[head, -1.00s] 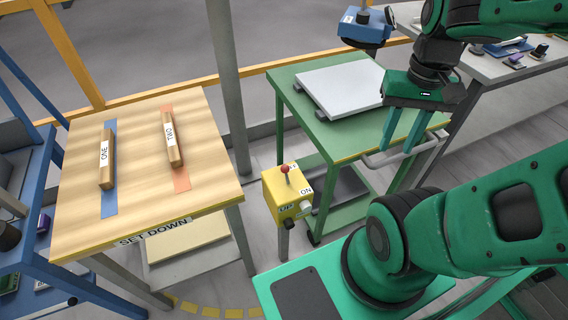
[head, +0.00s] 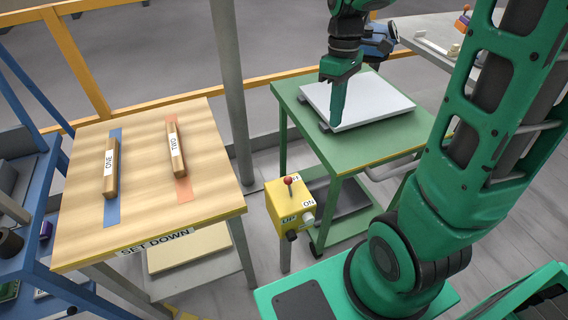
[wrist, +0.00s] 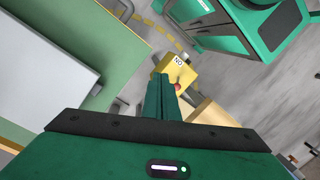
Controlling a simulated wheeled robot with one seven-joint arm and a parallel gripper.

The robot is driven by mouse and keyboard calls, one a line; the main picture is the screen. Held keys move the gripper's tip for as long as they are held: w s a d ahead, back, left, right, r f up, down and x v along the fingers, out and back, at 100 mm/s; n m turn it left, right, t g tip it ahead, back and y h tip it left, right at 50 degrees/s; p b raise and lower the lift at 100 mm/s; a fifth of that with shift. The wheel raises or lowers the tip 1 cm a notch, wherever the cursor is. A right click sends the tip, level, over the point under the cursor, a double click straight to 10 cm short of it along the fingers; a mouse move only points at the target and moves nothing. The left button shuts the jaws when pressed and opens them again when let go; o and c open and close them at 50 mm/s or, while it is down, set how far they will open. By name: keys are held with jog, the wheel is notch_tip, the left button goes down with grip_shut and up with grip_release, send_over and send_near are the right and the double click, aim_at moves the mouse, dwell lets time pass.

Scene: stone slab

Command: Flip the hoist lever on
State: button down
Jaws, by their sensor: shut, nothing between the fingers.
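The hoist lever is a short stick with a red ball (head: 288,180) on top of a yellow control box (head: 289,207) on a post. The box carries the labels ON, UP and one partly hidden label. The stick stands near the partly hidden label, away from ON. In the wrist view the yellow box (wrist: 181,68) and part of the red ball (wrist: 178,87) show just beyond my fingertips. My gripper (head: 335,122) is shut and empty, pointing down over the grey slab, up and to the right of the box in the head view. It also shows in the wrist view (wrist: 167,80).
A green table (head: 375,150) holds a light grey slab (head: 377,100) right behind the box. A wooden SET DOWN table (head: 75,215) with blocks ONE (head: 111,170) and TWO (head: 175,150) stands left. A grey pole (head: 228,80) rises between the tables.

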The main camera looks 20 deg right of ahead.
jog(key=w+a+f+n+g, duration=0.1)
jog(key=w+a+f+n, duration=0.7)
jog(key=w+a+n, duration=0.2)
jog(key=shift+w+g, duration=0.3)
jog(key=shift+w, duration=0.35)
send_near(289, 186)
jog(key=w+f, duration=0.2)
jog(key=f, duration=0.1)
jog(key=w+f, duration=0.1)
jog(key=shift+d+f, duration=0.35)
jog(key=shift+s+a+f, duration=0.15)
jog(key=shift+s, duration=0.45)
jog(key=shift+a, duration=0.1)
